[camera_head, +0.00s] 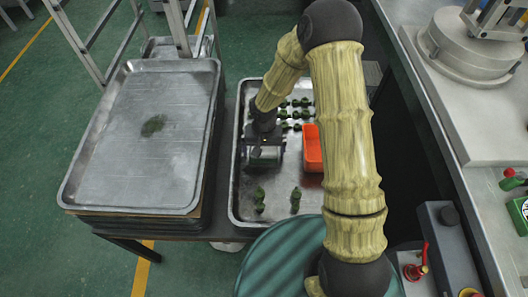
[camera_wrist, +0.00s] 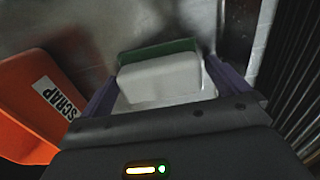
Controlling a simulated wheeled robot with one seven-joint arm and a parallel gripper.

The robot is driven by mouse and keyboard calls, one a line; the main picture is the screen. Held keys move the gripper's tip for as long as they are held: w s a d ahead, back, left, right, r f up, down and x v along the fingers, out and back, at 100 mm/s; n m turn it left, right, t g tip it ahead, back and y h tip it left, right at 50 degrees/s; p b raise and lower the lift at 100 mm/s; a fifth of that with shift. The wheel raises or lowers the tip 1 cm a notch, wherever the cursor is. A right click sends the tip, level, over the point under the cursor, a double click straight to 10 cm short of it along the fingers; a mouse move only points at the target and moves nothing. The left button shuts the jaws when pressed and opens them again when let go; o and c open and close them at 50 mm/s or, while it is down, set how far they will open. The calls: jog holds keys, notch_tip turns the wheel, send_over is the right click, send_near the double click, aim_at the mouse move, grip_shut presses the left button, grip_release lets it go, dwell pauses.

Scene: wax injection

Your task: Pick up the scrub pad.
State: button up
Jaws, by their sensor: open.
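The scrub pad (camera_wrist: 160,78), a white block with a green layer along its far side, lies on a grey metal surface in the wrist view. My gripper (camera_wrist: 163,68) is open, with one purple finger on each side of the pad. Whether the fingers touch it I cannot tell. In the head view my gripper (camera_head: 263,158) is low over the left part of the right-hand metal tray (camera_head: 236,195). The pad is not clearly seen there, as my gripper and arm cover that spot.
An orange bin (camera_head: 313,150) labelled SCRAP stands right of my gripper; it shows at left in the wrist view (camera_wrist: 30,110). Several small green pieces (camera_head: 295,200) lie in the tray. Another tray (camera_head: 110,165) at left holds a dark patch (camera_head: 153,125). A machine bench stands at right.

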aim_at(264, 149)
jog(key=c, duration=0.8)
notch_tip(264, 149, up, 10)
jog(key=shift+p, duration=0.75)
